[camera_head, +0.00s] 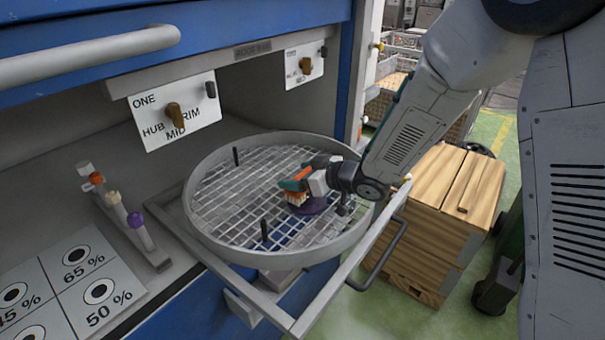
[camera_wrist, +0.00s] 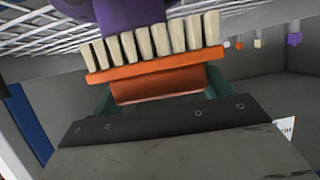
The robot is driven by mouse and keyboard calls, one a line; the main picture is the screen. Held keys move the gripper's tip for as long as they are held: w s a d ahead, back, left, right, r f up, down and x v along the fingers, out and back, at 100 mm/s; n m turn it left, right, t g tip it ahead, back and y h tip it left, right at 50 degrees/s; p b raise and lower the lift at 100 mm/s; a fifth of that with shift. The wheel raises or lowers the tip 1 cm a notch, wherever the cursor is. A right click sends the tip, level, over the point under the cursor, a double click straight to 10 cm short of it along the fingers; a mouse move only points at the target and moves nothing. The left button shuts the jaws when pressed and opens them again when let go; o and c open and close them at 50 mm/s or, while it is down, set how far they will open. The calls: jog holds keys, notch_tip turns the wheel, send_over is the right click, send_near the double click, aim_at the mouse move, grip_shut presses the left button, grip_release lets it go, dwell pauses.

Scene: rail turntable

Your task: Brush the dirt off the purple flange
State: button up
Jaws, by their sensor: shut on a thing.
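The purple flange (camera_head: 312,205) lies on the wire mesh of the round turntable basket (camera_head: 196,217), right of its middle. It also shows at the top of the wrist view (camera_wrist: 122,16), partly hidden by bristles. My gripper (camera_head: 305,180) is shut on an orange brush (camera_head: 291,186) with pale bristles. In the wrist view the orange brush (camera_wrist: 155,75) sits between the fingers, its bristles against or very near the flange. I cannot tell whether they touch. No dirt can be made out on the flange.
Dark upright pins (camera_head: 264,230) stand in the basket. A pull-out frame with a handle (camera_head: 378,262) carries it. A dial panel marked ONE (camera_head: 175,110) hangs behind. A rail with coloured knobs (camera_head: 135,218) is at left. A wooden crate (camera_head: 440,215) stands right.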

aim_at(308, 167)
jog(key=shift+s+a, duration=0.55)
jog(key=shift+s, duration=0.1)
jog(key=shift+w+d+f, duration=0.15)
jog(key=shift+w+d, duration=1.5)
jog(key=shift+w, duration=0.2)
jog(key=shift+s+a, duration=1.65)
jog(key=shift+s, duration=0.3)
jog(key=shift+w+d+r, duration=0.15)
jog(key=shift+w+d, duration=0.65)
jog(key=shift+w, duration=0.2)
jog(key=shift+w+d+r, duration=0.1)
jog(key=shift+w+d, duration=0.7)
jog(key=shift+w, duration=0.2)
jog(key=shift+s+a, duration=1.6)
jog(key=shift+s, duration=0.3)
jog(key=shift+w+d+f, duration=0.15)
jog(key=shift+w+d, duration=0.65)
jog(key=shift+w, duration=0.15)
jog(key=shift+w+d+f, duration=0.1)
jog(key=shift+w+d, duration=0.7)
jog(key=shift+w, duration=0.1)
jog(key=shift+s+a+r, duration=0.1)
jog(key=shift+s+a, duration=0.7)
jog(key=shift+s, duration=0.2)
jog(key=shift+s+a, duration=0.8)
jog(key=shift+s, duration=0.15)
jog(key=shift+r, duration=0.1)
jog(key=shift+w+r, duration=0.1)
jog(key=shift+r, duration=3.9)
